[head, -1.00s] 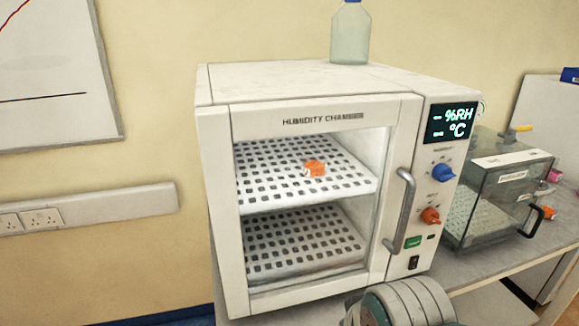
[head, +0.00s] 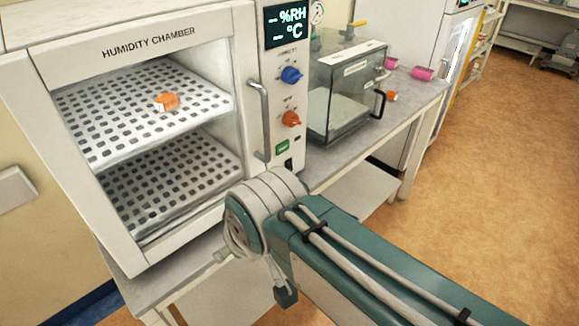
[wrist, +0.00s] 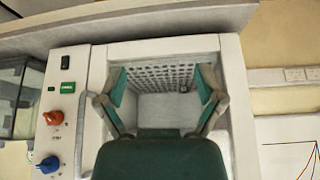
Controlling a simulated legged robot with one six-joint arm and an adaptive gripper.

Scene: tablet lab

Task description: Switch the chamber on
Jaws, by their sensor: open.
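The white humidity chamber (head: 150,42) stands on a bench at the left in the head view. Its display (head: 286,26) shows dashes for %RH and °C. Below are a blue knob (head: 291,75), an orange knob (head: 291,119), a green label (head: 282,148) and a black switch (head: 288,164), partly behind my arm. In the wrist view the picture is turned over, with the black switch (wrist: 66,62) at upper left. My gripper (wrist: 162,82) is open and empty in front of the chamber's window, right of the switch there. The head view does not show its fingers.
A vertical door handle (head: 262,120) stands out beside the panel. An orange-capped item (head: 167,101) lies on the upper perforated shelf inside. A clear box (head: 345,88) stands right of the chamber on the bench (head: 410,105). Open floor (head: 490,150) lies at the right.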

